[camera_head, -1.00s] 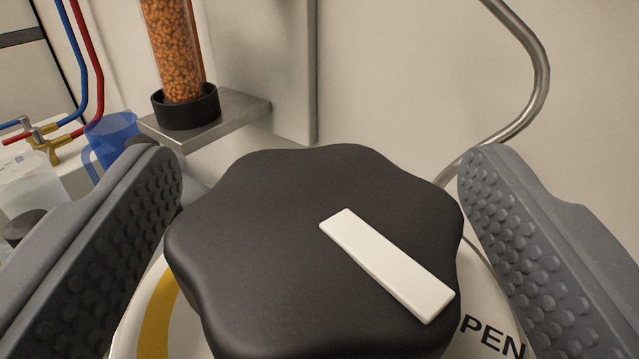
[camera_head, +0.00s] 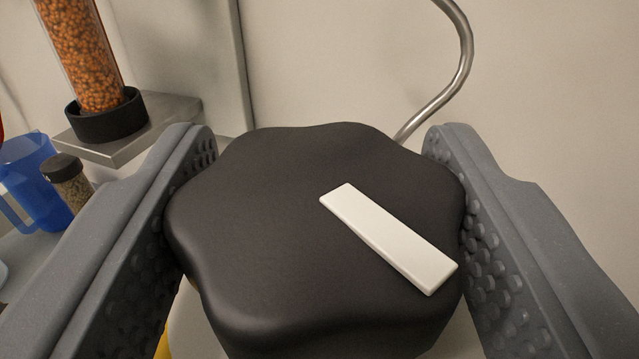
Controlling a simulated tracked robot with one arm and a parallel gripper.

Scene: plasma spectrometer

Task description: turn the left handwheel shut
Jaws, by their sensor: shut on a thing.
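The black lobed handwheel (camera_head: 270,230) fills the middle of the view. A white pointer bar (camera_head: 390,238) lies on its top, running from the centre toward the lower right. My gripper (camera_head: 318,165) is shut on the handwheel, with one grey studded finger pressed against each side. The dial plate under the handwheel is almost wholly hidden; only a bit of yellow shows at the lower left. I cannot tell from this view whether this is the left handwheel.
At the upper left, a clear column of orange beads (camera_head: 80,55) stands in a black cup on a metal shelf (camera_head: 165,125). A blue jug (camera_head: 35,180) and a dark-capped jar (camera_head: 68,182) stand at the left. A bent metal pipe (camera_head: 462,60) runs along the pale wall behind.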

